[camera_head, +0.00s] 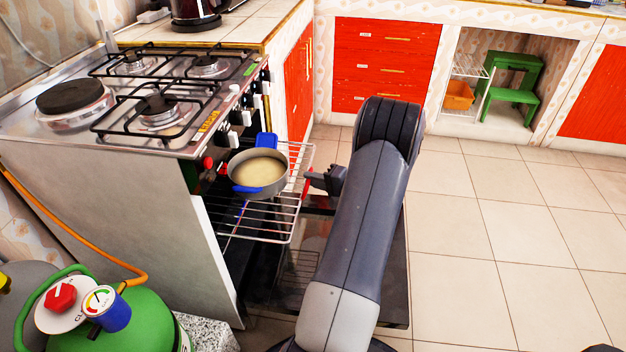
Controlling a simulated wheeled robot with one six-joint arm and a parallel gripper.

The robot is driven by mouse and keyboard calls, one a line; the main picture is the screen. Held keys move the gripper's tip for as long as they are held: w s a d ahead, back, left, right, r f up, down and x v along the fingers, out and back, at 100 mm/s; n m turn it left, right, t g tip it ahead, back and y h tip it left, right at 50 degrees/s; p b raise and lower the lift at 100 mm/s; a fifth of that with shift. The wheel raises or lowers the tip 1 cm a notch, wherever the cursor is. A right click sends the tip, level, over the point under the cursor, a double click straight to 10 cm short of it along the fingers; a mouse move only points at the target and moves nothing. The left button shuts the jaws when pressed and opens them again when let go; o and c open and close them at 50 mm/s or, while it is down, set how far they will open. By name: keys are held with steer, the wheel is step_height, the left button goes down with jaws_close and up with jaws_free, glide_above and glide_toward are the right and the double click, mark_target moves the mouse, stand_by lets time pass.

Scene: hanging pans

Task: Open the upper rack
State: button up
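The upper rack (268,228) is a wire rack that sticks out from the open oven below the stove top. A grey pan (258,186) with blue handles and a pale yellow content sits on it. My gripper (307,184) is at the rack's front right edge, to the right of the pan. Its red-tipped fingers are small and partly seen, so I cannot tell whether they are shut on the rack or touch it. My arm hides part of the area in front of the oven.
The oven door (394,275) hangs open below the rack, partly behind my arm. The stove (150,105) has several burners. A green gas bottle (130,325) with an orange hose stands at the lower left. Tiled floor is free on the right.

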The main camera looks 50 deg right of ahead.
steer(key=shift+o, duration=0.6)
steer(key=p+v, duration=0.1)
steer(key=v, duration=0.9)
steer(key=shift+s+p, duration=0.35)
steer(key=shift+s, duration=0.05)
steer(key=x, duration=0.6)
steer(key=b+x, duration=0.1)
steer(key=x, duration=0.5)
steer(key=shift+a+r, duration=0.1)
steer(key=shift+r, duration=0.15)
steer(key=shift+s, duration=0.1)
